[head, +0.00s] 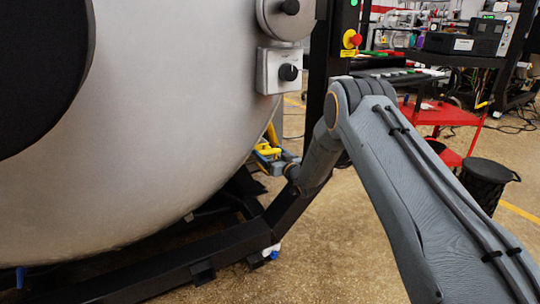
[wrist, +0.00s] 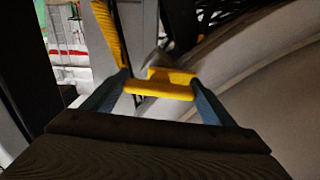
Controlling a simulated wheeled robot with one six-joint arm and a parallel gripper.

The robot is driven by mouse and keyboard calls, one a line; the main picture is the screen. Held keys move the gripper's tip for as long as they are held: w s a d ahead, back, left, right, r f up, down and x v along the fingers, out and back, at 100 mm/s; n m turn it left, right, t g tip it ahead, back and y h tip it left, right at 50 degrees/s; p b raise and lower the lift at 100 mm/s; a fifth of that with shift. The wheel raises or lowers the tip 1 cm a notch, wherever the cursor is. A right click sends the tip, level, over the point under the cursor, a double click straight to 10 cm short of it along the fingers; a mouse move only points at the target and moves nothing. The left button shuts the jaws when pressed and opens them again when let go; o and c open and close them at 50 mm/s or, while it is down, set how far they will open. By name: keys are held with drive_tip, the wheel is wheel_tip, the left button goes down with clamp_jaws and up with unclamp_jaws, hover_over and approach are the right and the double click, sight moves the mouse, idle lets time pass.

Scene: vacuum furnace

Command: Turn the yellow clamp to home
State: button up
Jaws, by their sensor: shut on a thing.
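The yellow clamp (head: 268,150) shows small beside the lower right side of the large pale furnace drum (head: 170,120), partly hidden by the drum and my arm. In the wrist view, its yellow crosspiece (wrist: 160,90) lies between the two blue-grey fingers of my gripper (wrist: 160,87), and a yellow bar (wrist: 108,32) rises at the upper left. My gripper is shut on the clamp. In the head view, my gripper is small and partly hidden near the clamp.
Two knobs (head: 289,72) (head: 290,7) sit on the drum's right side. A black post with a red emergency button (head: 355,39) stands behind. A black floor frame (head: 150,279) runs below. A red cart (head: 437,115) and black bin (head: 487,180) stand to the right.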

drive_tip(key=m, duration=0.3)
drive_tip(key=shift+f+m+b, duration=0.1)
drive_tip(key=shift+m+b, duration=0.2)
drive_tip(key=shift+m, duration=1.7)
drive_tip(key=o, duration=1)
drive_tip(key=shift+o, duration=0.2)
drive_tip(key=shift+s, duration=0.1)
drive_tip(key=v, duration=0.7)
drive_tip(key=shift+s+d, duration=0.2)
drive_tip(key=shift+s, duration=0.1)
